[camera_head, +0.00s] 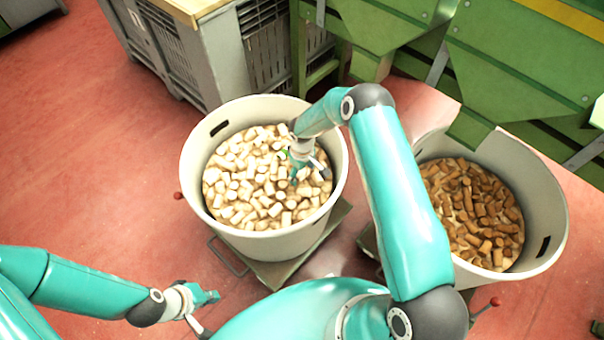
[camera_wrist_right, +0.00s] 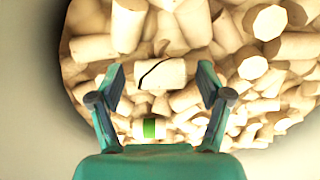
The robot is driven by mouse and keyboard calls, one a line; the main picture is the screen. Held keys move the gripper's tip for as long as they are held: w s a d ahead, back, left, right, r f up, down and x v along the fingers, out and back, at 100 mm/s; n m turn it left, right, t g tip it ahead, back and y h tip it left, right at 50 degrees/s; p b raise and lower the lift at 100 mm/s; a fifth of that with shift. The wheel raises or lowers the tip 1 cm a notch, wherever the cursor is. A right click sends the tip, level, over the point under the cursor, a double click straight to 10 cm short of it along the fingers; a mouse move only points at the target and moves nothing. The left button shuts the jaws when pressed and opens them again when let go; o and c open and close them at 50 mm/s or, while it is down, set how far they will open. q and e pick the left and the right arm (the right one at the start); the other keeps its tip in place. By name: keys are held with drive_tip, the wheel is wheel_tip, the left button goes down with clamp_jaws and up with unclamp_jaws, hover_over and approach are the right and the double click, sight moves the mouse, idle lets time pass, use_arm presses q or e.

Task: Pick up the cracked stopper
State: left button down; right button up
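The cracked stopper (camera_wrist_right: 163,74) is pale, with a dark curved crack line across it. It lies among other pale stoppers in the right wrist view, between the fingertips of my right gripper (camera_wrist_right: 160,82). That gripper is open, with a finger to each side of the stopper and nothing held. In the head view my right gripper (camera_head: 305,170) is over the pale stoppers in the left bin, and I cannot pick out the crack there. My left gripper (camera_head: 207,298) hangs empty over the floor at lower left; its finger opening is too small to judge.
The left bin (camera_head: 190,165) is a round cream tub of pale stoppers. A stopper with a green band (camera_wrist_right: 150,128) lies near the cracked one. A second bin (camera_head: 545,190) of brown stoppers stands right. A grey crate (camera_head: 220,60) and green machinery (camera_head: 520,65) stand behind.

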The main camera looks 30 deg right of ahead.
drive_tip(key=c, duration=0.7)
drive_tip(key=shift+o, duration=0.2)
drive_tip(key=shift+r, duration=0.15)
